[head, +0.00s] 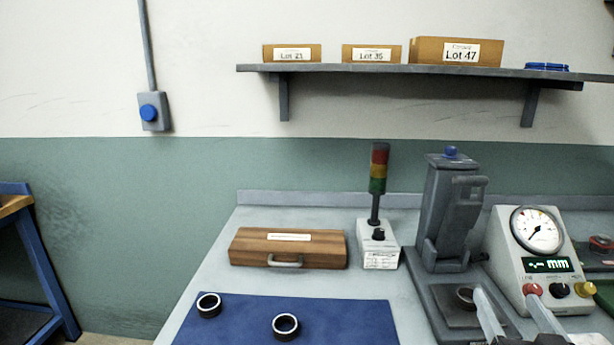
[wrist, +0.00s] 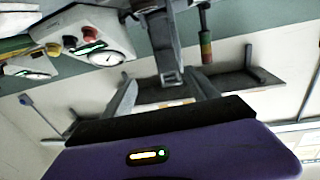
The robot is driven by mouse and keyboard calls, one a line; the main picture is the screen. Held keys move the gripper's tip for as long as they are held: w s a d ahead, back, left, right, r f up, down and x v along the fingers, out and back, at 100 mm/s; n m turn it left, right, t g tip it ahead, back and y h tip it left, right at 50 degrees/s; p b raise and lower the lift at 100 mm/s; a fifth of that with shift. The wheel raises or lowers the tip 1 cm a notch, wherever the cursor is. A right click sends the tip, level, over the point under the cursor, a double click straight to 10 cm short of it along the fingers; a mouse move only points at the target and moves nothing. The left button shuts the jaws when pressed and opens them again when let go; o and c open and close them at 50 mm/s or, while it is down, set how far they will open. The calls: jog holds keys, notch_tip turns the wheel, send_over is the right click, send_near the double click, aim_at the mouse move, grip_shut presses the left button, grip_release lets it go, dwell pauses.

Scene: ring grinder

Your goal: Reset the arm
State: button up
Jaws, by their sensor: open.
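My gripper (head: 506,296) is at the lower right of the head view, its two pale fingers apart and nothing seen between them. In the wrist view my gripper (wrist: 165,80) also shows open, its fingers pointing toward the grey press. A dark ring (head: 466,297) sits on the base plate of the grey press (head: 450,215), just left of the left finger. Two dark rings with bright rims, a left one (head: 209,305) and a right one (head: 286,326), lie on the blue mat (head: 345,318), well left of my gripper.
A gauge box (head: 510,262) with coloured buttons stands close right of the press. A signal tower (head: 378,205) and a wooden case (head: 288,248) stand left of it. A shelf (head: 400,70) with labelled boxes hangs above.

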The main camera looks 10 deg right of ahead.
jog(key=s+a+f+n+y, duration=0.1)
jog(key=s+a+f, duration=0.3)
jog(key=s, duration=0.5)
jog(key=s+a+f+n+g+y+p, duration=0.1)
jog(key=s+a+f+y, duration=0.3)
jog(key=s+a, duration=0.5)
jog(key=s+a+f+n+y+p, duration=0.1)
jog(key=s+a+f+n+y, duration=0.1)
jog(key=s+a+f, duration=0.4)
jog(key=s+a+n, duration=0.1)
jog(key=s, duration=0.2)
jog(key=shift+s+g, duration=0.4)
